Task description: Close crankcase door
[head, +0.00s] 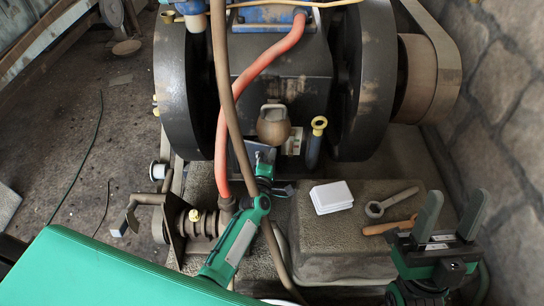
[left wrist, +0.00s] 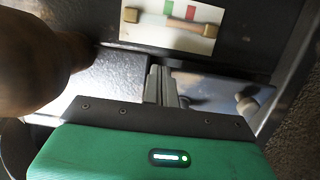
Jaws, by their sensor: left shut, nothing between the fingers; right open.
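The dark crankcase housing (head: 290,75) of the engine stands between two black flywheels. I cannot clearly tell the door's outline or how far open it is. My left gripper (head: 264,160) is shut and empty, low in front of the housing, just below a brown rounded part (head: 273,127). In the left wrist view its closed fingers (left wrist: 165,85) are at the lower edge of a dark panel (left wrist: 262,52) that bears a pale label plate (left wrist: 170,22); whether they touch it I cannot tell. My right gripper (head: 447,218) is open and empty at the lower right.
A grey stone block (head: 340,240) carries a white box (head: 331,197), a ring-ended metal tool (head: 390,202) and a wooden-handled tool (head: 388,227). A red hose (head: 262,67) and a brown hose (head: 224,80) hang before the engine. A stone wall (head: 500,120) stands at the right.

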